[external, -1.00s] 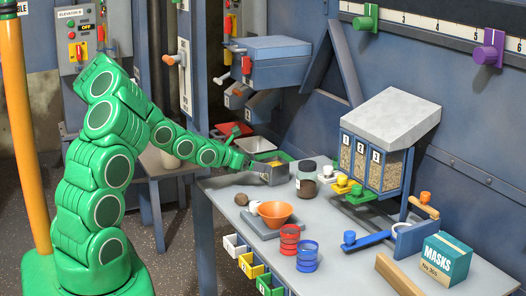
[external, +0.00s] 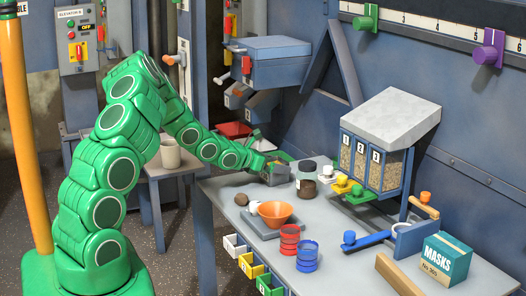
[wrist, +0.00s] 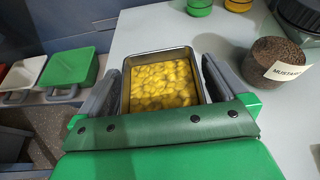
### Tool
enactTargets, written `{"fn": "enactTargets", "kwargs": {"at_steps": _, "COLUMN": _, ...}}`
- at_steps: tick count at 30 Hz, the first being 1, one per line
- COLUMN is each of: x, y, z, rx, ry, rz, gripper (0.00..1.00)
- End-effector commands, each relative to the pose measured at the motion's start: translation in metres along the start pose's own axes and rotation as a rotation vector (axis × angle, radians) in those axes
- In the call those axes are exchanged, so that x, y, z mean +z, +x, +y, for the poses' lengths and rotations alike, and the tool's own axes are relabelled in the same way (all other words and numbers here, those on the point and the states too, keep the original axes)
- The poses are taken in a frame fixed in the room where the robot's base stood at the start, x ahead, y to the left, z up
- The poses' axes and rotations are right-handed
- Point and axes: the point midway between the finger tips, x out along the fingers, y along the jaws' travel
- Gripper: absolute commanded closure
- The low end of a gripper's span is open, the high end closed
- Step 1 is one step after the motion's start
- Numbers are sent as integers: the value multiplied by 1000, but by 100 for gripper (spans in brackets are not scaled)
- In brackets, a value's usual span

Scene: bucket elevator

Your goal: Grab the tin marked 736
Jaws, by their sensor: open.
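An open rectangular metal tin (external: 279,179) filled with yellow pieces stands at the far left part of the grey worktop. In the wrist view the tin (wrist: 157,54) sits between the two fingers of my gripper (wrist: 160,72). The fingers are open, one on each side; a narrow gap seems to show on the right, and I cannot tell whether either finger touches. In the external view my gripper (external: 272,165) is at the tin and partly hides it. No number on the tin is readable in either view.
A dark jar (wrist: 283,64) labelled MUSTARD stands close to the right of the tin. An orange bowl (external: 274,210) is nearer the camera. A green tray (wrist: 72,66) and a white one lie to the left, beyond the worktop's edge. A grain dispenser (external: 375,160) stands further right.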

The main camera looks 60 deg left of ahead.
Motion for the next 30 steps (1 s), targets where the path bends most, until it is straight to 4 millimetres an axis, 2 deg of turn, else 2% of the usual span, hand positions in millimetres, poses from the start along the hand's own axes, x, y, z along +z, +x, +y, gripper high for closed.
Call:
{"fn": "enactTargets", "kwargs": {"at_steps": 6, "x": 0, "y": 0, "z": 0, "rx": 0, "ry": 0, "rz": 0, "gripper": 0}}
{"fn": "enactTargets", "kwargs": {"at_steps": 17, "x": 0, "y": 0, "z": 0, "rx": 0, "ry": 1, "rz": 1, "gripper": 55}}
{"fn": "enactTargets", "kwargs": {"at_steps": 25, "x": 0, "y": 0, "z": 0, "rx": 0, "ry": 1, "rz": 1, "gripper": 55}}
{"fn": "enactTargets", "kwargs": {"at_steps": 30, "x": 8, "y": -3, "z": 0, "rx": -1, "ry": 3, "rz": 0, "gripper": 55}}
